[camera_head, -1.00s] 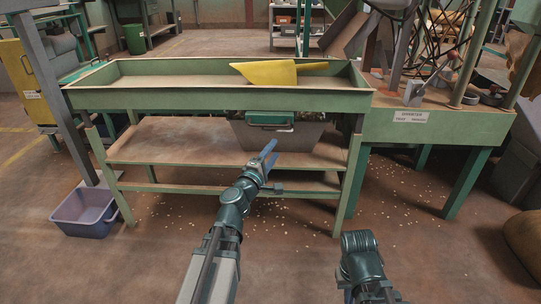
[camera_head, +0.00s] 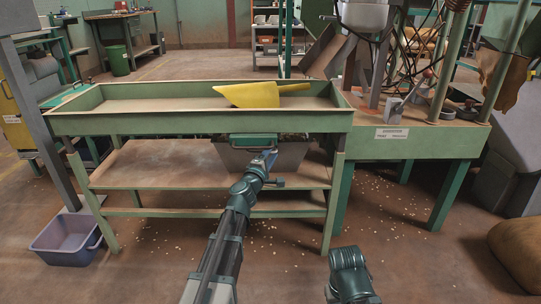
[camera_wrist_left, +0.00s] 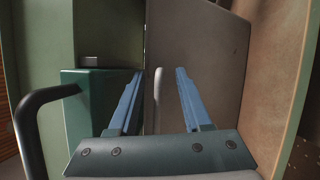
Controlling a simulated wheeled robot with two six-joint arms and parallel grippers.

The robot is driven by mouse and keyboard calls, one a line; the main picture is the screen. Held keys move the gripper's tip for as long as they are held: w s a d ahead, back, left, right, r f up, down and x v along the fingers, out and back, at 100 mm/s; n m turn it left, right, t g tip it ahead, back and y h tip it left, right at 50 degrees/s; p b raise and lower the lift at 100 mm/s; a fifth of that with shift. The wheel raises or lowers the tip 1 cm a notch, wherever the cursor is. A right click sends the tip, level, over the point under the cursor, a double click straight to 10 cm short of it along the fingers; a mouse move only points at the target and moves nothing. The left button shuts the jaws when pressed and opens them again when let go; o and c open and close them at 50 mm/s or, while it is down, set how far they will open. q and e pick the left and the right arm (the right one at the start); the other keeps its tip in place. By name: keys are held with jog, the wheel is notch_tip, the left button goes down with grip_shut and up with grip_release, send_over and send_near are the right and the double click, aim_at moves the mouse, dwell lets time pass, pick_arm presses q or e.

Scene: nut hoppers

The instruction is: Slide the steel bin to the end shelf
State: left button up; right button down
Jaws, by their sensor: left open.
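The steel bin (camera_head: 281,157) is a grey tapered box on the upper shelf under the green bench. My right gripper is out of view; only part of that arm shows.
The shelf (camera_head: 165,165) is bare left of the bin. A yellow scoop (camera_head: 262,95) lies in the bench tray (camera_head: 200,122). A purple tub (camera_head: 68,240) stands on the floor at left. A machine table (camera_head: 400,140) adjoins at right.

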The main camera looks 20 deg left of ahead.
pick_arm(q)
grip_shut()
dwell(1.3)
